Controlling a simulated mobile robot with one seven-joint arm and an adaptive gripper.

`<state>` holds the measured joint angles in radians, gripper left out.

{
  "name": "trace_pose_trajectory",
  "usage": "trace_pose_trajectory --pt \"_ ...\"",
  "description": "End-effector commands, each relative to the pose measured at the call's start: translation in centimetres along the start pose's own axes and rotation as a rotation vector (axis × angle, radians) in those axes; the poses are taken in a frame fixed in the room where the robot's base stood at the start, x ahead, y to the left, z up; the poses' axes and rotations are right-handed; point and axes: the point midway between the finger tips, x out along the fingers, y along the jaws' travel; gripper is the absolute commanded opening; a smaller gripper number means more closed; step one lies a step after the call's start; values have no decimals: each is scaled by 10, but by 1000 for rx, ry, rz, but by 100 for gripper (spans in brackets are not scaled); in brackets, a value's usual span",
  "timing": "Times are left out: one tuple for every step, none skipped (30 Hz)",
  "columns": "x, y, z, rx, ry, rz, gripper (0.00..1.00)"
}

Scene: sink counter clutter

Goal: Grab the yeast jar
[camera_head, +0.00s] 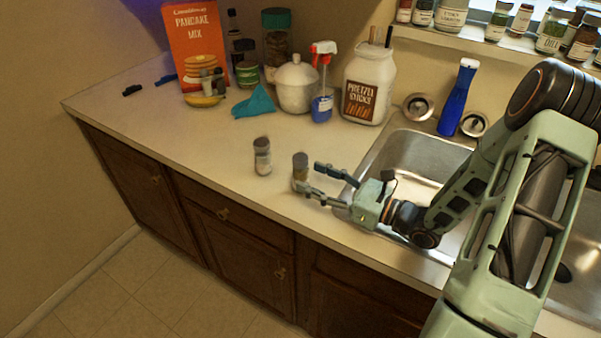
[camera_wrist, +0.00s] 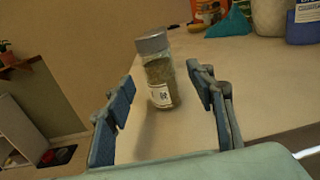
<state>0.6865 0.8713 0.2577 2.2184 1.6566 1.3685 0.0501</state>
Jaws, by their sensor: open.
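Two small grey-lidded jars stand upright near the front of the counter in the head view. The left jar (camera_head: 262,157) is pale; the right jar (camera_head: 300,167) is brownish-green. I cannot read which one is the yeast jar. My gripper (camera_head: 309,177) is open and low over the counter, its fingers pointing left at the right jar. In the wrist view a jar (camera_wrist: 159,80) with greenish contents and a white label shows between the spread fingertips (camera_wrist: 160,84), with gaps on both sides. I see no grip on it.
The sink (camera_head: 410,155) lies right of the jars, partly under my arm. At the back stand a pancake mix box (camera_head: 195,45), a white pot (camera_head: 296,86), a spray bottle (camera_head: 322,90) and a pretzel jar (camera_head: 369,85). A teal cloth (camera_head: 256,102) lies before them. The counter's front edge is close.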

Motion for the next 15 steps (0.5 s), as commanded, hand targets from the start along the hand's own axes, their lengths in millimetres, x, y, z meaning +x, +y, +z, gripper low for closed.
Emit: trace_pose_trajectory --pt "8 2 1 0 -2 5 50" --pt "12 2 1 0 -2 5 50" --pt "19 2 1 0 -2 5 50" --pt "24 2 1 1 -2 6 50" --pt "28 2 1 0 -1 5 50" --pt "33 1 1 0 -1 5 50" --pt "37 1 1 0 -1 4 50" --pt "40 1 1 0 -1 4 50" --pt "43 1 1 1 -1 3 50" --pt "44 1 1 0 -1 3 50" --pt "45 1 1 0 -1 3 50" --pt "46 1 1 0 -1 2 50" --pt "46 1 1 0 -1 2 50" --pt "46 0 1 0 -1 2 50" --pt "46 0 1 0 -1 2 50"
